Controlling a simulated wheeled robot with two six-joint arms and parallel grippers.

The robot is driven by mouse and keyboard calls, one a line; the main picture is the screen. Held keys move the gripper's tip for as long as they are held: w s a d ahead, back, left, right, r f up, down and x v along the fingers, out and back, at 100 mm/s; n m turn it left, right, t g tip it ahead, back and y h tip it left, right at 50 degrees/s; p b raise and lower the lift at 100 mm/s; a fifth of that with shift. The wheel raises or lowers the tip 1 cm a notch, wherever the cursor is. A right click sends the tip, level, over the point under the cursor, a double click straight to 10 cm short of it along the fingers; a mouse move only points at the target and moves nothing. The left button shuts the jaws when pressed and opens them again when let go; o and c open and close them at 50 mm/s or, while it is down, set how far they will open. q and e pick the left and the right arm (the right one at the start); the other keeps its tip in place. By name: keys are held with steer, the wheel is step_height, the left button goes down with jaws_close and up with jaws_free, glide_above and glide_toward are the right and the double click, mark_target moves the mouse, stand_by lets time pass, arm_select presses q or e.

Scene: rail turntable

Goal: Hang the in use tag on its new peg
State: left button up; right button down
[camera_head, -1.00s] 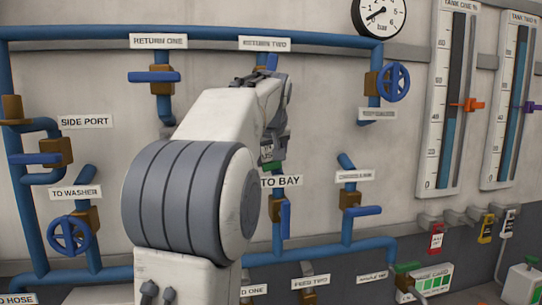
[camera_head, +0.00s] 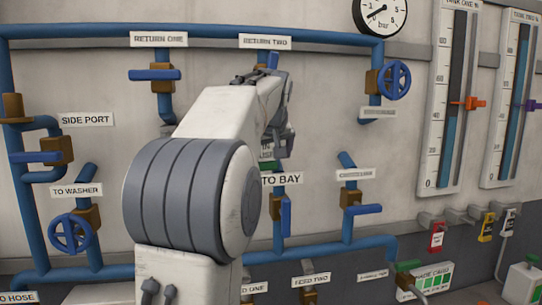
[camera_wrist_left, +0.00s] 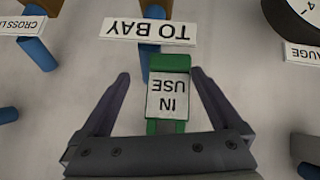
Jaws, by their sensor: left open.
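The in use tag is green with a white face reading IN USE. In the left wrist view the tag (camera_wrist_left: 167,98) sits upside down, just beside the TO BAY sign (camera_wrist_left: 147,30), against a blue pipe. My left gripper (camera_wrist_left: 163,76) is open, with one finger on each side of the tag and a visible gap to each. In the head view the tag (camera_head: 266,153) is partly hidden by my left gripper (camera_head: 283,148), just above the TO BAY sign (camera_head: 282,180). What holds the tag up is hidden. My right gripper is not in view.
Blue pipes with valves cover the wall, including a blue lever (camera_head: 286,218) below TO BAY. Red (camera_head: 437,238), yellow (camera_head: 486,229) and white tags hang at grey holders on the right. A round gauge (camera_head: 381,14) and two tank gauges are at the upper right.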

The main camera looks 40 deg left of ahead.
arm_select(q)
steer(key=b+v, duration=0.2)
steer(key=v, duration=0.8)
steer(key=s+d+f+m+g+h+b, duration=0.15)
steer(key=d+f+m+h+b, duration=0.65)
steer(key=d+f, duration=1.7)
steer(key=s+d+f+m+g+y, duration=0.1)
steer(key=s+d+f+m+g, duration=0.15)
steer(key=s+d+f, duration=0.35)
steer(key=s+d+f+m+g, duration=0.15)
steer(key=s+f+m, duration=0.25)
steer(key=f, duration=0.4)
steer(key=s+d+f+m+g+b, duration=0.1)
steer(key=s+f+m, duration=0.3)
steer(key=s+f, duration=0.7)
steer(key=shift+s+d+f+g+b, duration=0.35)
steer(key=shift+s+d+f, duration=0.1)
steer(key=shift+s, duration=0.75)
